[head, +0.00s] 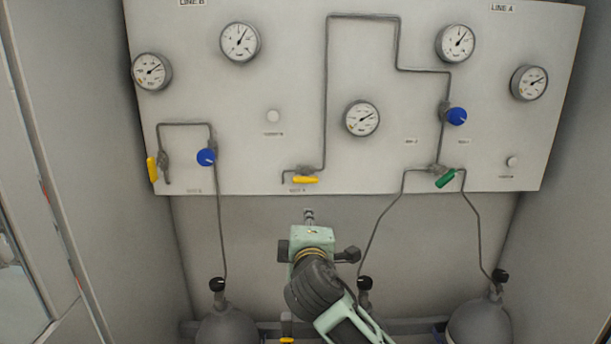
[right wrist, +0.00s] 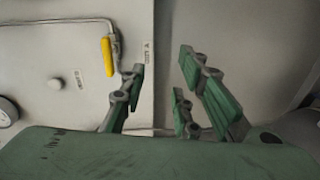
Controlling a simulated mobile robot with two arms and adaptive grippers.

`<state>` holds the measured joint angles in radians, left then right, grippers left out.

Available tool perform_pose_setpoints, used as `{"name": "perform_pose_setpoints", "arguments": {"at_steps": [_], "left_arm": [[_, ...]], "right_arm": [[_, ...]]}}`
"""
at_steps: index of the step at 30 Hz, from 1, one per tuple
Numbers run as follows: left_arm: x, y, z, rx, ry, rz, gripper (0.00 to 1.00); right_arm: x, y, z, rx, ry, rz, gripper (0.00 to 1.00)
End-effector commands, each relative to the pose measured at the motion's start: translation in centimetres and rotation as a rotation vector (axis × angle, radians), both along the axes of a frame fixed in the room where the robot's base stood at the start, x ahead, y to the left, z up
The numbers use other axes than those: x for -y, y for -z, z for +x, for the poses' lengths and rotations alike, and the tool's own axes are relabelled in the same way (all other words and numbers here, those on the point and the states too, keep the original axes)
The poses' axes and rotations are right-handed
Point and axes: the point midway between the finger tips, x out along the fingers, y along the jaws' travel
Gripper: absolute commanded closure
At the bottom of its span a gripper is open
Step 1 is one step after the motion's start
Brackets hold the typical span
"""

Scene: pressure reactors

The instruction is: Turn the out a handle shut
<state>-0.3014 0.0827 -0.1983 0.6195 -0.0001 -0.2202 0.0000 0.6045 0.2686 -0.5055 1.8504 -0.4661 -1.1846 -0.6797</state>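The out A handle (head: 305,180) is a yellow lever on the thin pipe at the bottom middle of the panel. It lies about level, along the short horizontal pipe run. The right wrist view shows it turned on its side, as a yellow lever (right wrist: 107,57) left of the fingers. My right gripper (head: 309,216) is below the handle and the panel's lower edge in the head view, apart from the handle. In the right wrist view its green fingers (right wrist: 162,62) are spread with nothing between them. My left gripper is not in view.
The white panel (head: 400,150) carries gauges, blue knobs (head: 456,116), a green handle (head: 446,179) and another yellow handle (head: 152,169) at left. Gas cylinders (head: 227,326) stand below. Cabinet walls close both sides. The wall below the panel is mostly bare, with thin pipes crossing it.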

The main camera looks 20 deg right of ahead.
Motion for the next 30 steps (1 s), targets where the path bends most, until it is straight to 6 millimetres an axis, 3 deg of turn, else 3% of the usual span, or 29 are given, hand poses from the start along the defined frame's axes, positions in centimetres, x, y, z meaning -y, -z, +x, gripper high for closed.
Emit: {"name": "perform_pose_setpoints", "arguments": {"at_steps": [1, 3, 6, 21, 30], "left_arm": [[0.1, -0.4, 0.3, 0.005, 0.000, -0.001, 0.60], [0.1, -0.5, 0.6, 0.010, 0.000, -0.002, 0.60], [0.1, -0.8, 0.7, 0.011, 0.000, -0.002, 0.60], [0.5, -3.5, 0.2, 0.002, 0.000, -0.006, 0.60], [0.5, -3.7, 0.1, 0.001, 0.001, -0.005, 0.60]], "right_arm": [[0.0, -3.0, 0.4, 0.040, 0.002, -0.047, 0.71], [0.0, -5.2, 0.7, 0.071, 0.006, -0.092, 0.71], [0.1, -6.8, 1.1, 0.091, 0.011, -0.123, 0.71], [1.9, -7.0, 7.5, 0.094, 0.010, -0.126, 0.71], [2.1, -6.7, 8.3, 0.094, 0.008, -0.124, 0.71]]}}
